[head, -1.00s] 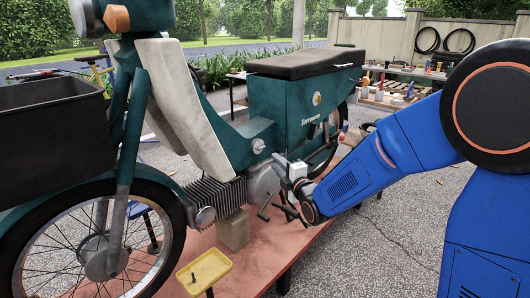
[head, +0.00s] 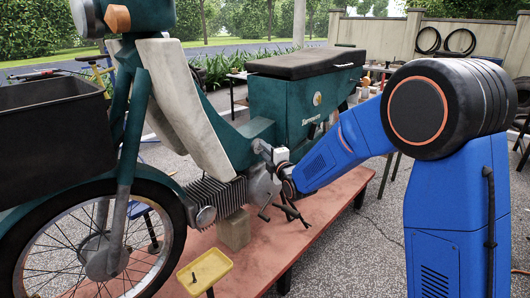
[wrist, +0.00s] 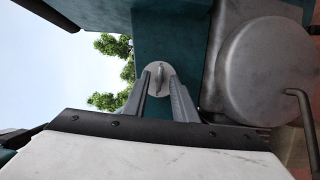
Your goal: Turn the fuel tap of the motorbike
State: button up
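The motorbike (head: 288,104) is teal with a black seat and cream leg shields. In the wrist view its fuel tap (wrist: 158,76) is a round grey plate with a small lever on a teal panel. My gripper (wrist: 159,82) is open, one finger on each side of the tap lever, with a gap showing between them. I cannot tell whether a finger touches the tap. In the head view my gripper (head: 264,150) is at the bike's near side above the engine, and it hides the tap there.
The round engine cover (wrist: 270,72) is close to the right of the fingers in the wrist view. The bike stands on a reddish platform (head: 262,258). A yellow tray (head: 205,271) is at the front. A bench with tools stands behind.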

grip_shut()
